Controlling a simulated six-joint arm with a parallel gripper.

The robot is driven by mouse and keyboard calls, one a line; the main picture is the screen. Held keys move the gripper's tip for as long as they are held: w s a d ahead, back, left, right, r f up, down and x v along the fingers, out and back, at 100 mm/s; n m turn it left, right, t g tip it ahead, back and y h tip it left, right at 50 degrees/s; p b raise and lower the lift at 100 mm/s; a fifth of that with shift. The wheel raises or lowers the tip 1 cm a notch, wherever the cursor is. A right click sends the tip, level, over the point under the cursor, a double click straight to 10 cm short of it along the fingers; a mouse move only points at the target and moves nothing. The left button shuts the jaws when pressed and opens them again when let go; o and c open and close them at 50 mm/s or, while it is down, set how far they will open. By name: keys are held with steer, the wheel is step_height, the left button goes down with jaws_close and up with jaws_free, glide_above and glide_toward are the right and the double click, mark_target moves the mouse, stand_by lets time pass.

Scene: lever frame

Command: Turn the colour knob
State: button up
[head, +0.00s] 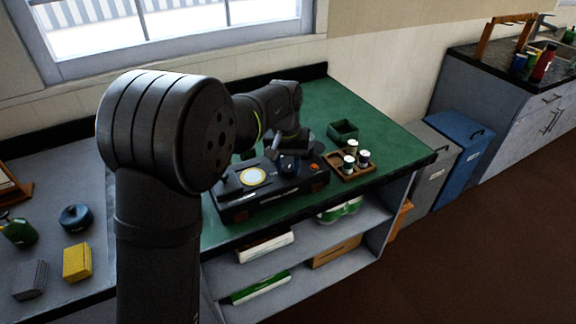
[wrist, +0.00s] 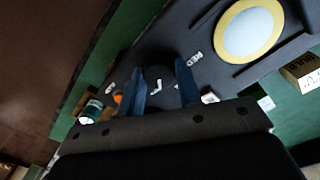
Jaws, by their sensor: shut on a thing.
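The dark device (head: 262,198) stands on the green worktop, with a round pale disc in a gold ring (head: 253,176) on its top. The disc also shows in the wrist view (wrist: 250,32). An orange button (head: 315,167) is at the device's right end. A dark round knob (wrist: 160,75) sits on the device's top between the two blue fingers of my gripper (wrist: 162,84). A small white mark shows near the knob. My gripper is shut on the knob. In the head view my gripper (head: 287,160) is over the device, and it mostly hides the knob.
Right of the device, a wooden tray (head: 359,173) holds several small jars, and a green open box (head: 343,131) stands behind it. A grey worktop (head: 50,205) at left carries a yellow block (head: 77,262) and a dark ring-shaped thing (head: 75,217). Free green surface lies at back right.

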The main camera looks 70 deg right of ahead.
mark_target(285, 168)
steer(key=shift+m, duration=0.6)
steer(key=o, duration=1)
steer(key=shift+r, duration=0.1)
steer(key=r, duration=1.7)
steer(key=shift+w+r, duration=0.15)
steer(key=shift+w, duration=0.25)
steer(key=f, duration=1.7)
steer(key=shift+s+f, duration=0.25)
steer(key=shift+s, duration=0.15)
